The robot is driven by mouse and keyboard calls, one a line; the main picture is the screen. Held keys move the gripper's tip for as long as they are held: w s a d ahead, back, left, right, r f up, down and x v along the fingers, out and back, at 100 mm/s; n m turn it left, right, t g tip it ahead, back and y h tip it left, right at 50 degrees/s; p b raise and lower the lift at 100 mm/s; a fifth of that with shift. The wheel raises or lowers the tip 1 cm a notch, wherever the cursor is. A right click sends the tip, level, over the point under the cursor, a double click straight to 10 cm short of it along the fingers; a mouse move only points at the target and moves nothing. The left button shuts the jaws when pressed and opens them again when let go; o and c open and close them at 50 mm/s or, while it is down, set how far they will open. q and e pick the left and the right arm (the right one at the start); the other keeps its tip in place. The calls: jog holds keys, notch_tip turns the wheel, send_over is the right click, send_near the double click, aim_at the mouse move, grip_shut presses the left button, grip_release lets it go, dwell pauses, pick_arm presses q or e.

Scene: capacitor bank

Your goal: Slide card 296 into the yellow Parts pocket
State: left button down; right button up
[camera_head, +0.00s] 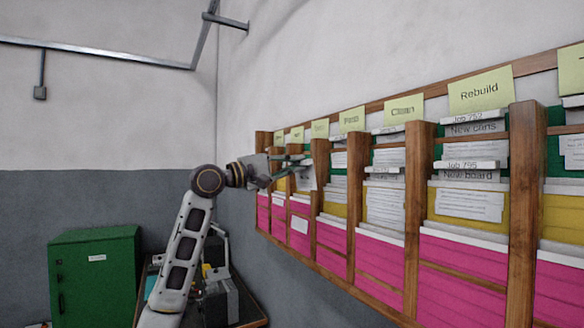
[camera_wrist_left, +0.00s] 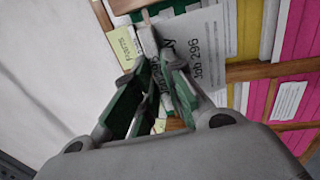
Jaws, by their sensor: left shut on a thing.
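My left gripper (camera_head: 290,160) reaches the rack from the left, near its far end. It is shut on the top edge of white card 296 (camera_wrist_left: 208,50), which reads "Job 296" in the left wrist view. The card also shows in the head view (camera_head: 306,180), hanging below the fingers. The fingers (camera_wrist_left: 158,62) are close together in the wrist view. A pale yellow label that seems to read "Parts" (camera_wrist_left: 118,44) is beside the fingertips. The card covers part of that column; its yellow pocket (camera_wrist_left: 248,28) lies just beyond the card's lower edge. I cannot tell whether they touch.
The wooden wall rack (camera_head: 417,180) has upright dividers and green, yellow and pink (camera_head: 460,265) pockets holding cards. Labels such as "Rebuild" (camera_head: 480,90) run along its top. A green cabinet (camera_head: 95,280) stands at the left. The space left of the rack is open.

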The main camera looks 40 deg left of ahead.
pick_arm(q)
jog(key=shift+r, duration=0.5)
pick_arm(e)
jog(key=shift+d, duration=0.4)
pick_arm(q)
jog(key=shift+s, duration=0.1)
jog(key=shift+w, duration=0.25)
pick_arm(e)
jog(key=shift+r, duration=0.1)
pick_arm(q)
jog(key=f+p+x, duration=0.2)
jog(key=p+x, duration=0.3)
jog(key=x, duration=0.6)
jog(key=shift+w+d+f+p, duration=0.2)
jog(key=shift+w+f+p, duration=0.1)
jog(key=shift+f+p, duration=0.05)
pick_arm(e)
notch_tip(320, 180, up, 6)
jog(key=shift+f, duration=0.2)
